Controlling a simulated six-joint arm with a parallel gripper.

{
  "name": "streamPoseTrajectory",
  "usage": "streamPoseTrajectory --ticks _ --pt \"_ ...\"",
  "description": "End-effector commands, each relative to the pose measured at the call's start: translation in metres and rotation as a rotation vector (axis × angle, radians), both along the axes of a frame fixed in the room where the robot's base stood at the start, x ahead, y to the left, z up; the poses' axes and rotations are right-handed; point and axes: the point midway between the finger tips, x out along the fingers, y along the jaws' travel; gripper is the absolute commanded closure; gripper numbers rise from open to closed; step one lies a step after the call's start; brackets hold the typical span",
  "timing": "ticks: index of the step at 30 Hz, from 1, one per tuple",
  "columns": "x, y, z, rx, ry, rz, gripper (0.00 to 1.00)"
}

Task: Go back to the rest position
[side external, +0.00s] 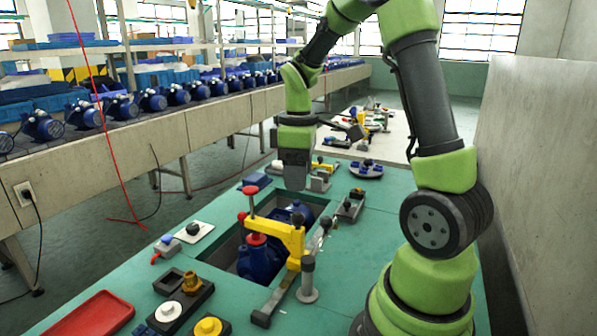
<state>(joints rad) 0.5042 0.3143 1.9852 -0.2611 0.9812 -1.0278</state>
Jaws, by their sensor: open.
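My gripper (295,180) points straight down over the far part of the green work table (375,215). It is the grey block below the green wrist, and its fingers are too small to tell apart from this side. Nothing shows hanging from it. It is above and behind a blue pump (262,258) that sits in the recess in the table. A yellow clamp arm (272,233) with a red knob lies across the pump.
A red tray (92,316) lies at the near left table edge. Small fixtures with black and yellow knobs stand around the recess. A conveyor (120,155) with several blue pumps runs along the left. A pale wall panel (530,150) stands at the right.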

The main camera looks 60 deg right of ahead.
Motion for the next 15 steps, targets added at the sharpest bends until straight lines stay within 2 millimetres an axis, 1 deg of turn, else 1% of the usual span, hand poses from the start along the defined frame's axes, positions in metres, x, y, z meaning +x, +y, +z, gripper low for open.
streamPoseTrajectory --ticks 4,7,11,12,15 --pt "0.000 0.003 0.004 -0.003 -0.011 -0.007 0.44" --pt "0.000 0.017 0.018 -0.011 -0.060 -0.048 0.44" --pt "-0.008 0.052 0.050 -0.005 -0.181 -0.156 0.44" --pt "-0.013 0.064 0.059 0.007 -0.224 -0.197 0.44" --pt "-0.029 0.094 0.080 0.058 -0.331 -0.299 0.44"
